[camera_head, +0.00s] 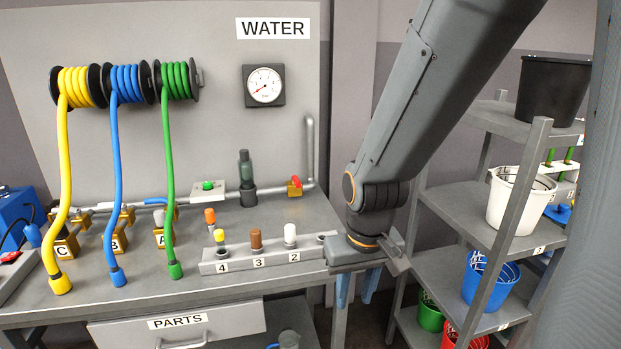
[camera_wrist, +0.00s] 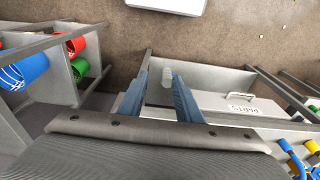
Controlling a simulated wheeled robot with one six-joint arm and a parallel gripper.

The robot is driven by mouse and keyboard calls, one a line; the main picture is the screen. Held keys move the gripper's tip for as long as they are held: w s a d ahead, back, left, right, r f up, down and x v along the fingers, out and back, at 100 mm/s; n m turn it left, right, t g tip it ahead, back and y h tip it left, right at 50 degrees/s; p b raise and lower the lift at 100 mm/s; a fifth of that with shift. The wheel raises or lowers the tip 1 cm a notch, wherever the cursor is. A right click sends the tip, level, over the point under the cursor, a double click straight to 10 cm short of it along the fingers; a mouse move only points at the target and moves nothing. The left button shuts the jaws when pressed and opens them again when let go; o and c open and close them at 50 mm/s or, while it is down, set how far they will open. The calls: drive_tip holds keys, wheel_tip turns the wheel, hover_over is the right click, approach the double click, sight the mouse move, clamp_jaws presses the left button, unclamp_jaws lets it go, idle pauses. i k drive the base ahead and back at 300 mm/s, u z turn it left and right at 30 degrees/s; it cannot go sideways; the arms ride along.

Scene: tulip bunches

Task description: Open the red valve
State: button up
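The red valve (camera_head: 295,186) is a small red handle on a brass body. It sits on the grey pipe at the back right of the bench, below the gauge, in the head view. My gripper (camera_head: 358,286) hangs in front of and to the right of the valve, beyond the bench's right end, with its blue fingers pointing down. In the wrist view my gripper (camera_wrist: 159,76) shows two blue fingers apart with nothing held between them. The valve is not seen in the wrist view.
A numbered grey rack (camera_head: 262,263) with several plugs stands at the bench's front right. A shelf (camera_head: 465,205) with buckets is on the right. A PARTS drawer (camera_head: 230,326) is under the bench.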

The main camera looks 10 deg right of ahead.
sight(296, 180)
drive_tip(key=i, duration=0.95)
